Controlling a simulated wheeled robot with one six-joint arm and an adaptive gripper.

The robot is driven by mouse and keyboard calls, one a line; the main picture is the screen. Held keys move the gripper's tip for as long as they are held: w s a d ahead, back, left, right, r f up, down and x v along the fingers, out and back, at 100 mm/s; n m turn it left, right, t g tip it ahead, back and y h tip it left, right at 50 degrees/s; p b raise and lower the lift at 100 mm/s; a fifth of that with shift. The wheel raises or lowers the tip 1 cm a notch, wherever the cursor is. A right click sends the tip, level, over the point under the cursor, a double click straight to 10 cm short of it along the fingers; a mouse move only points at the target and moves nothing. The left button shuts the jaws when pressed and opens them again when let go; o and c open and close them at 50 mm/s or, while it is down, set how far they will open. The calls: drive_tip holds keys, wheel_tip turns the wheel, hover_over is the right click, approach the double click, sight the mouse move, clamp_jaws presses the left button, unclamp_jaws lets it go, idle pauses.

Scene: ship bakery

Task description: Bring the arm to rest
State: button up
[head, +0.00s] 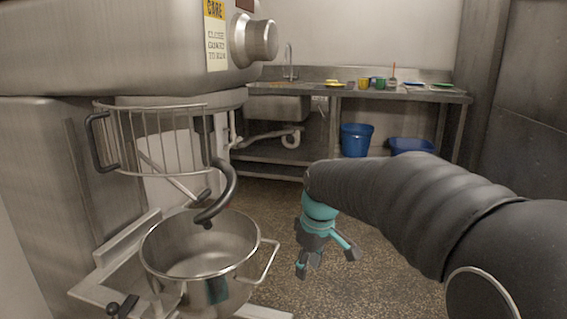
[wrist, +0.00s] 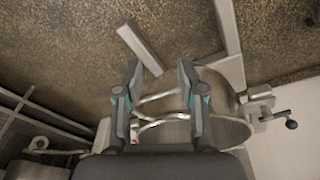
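My arm (head: 410,200) reaches in from the right side of the head view, in a dark ribbed cover. My gripper (head: 328,255) hangs at its end, pointing down above the speckled floor. It is to the right of the mixer bowl (head: 165,262) and apart from it in the head view. In the wrist view my gripper (wrist: 158,85) has its two fingers spread apart, with nothing held between them. The bowl's rim and handle show beyond the fingers there.
A large mixer (head: 120,50) with a wire guard (head: 160,140) and a dark hook (head: 222,192) stands at left. A steel counter (head: 400,95) with a sink, cups and plates is at the back. A blue bucket (head: 356,140) and blue tub (head: 410,146) sit below. Floor at centre is clear.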

drive_tip(key=s+d+m+t, duration=0.2)
drive_tip(key=s+d+m, duration=0.2)
drive_tip(key=s, duration=0.8)
drive_tip(key=s+d+r+m+t+h, duration=0.1)
drive_tip(key=s+d+m, duration=0.4)
drive_tip(key=s, duration=0.6)
drive_tip(key=shift+s+d+t, duration=0.35)
drive_tip(key=shift+d+t, duration=0.15)
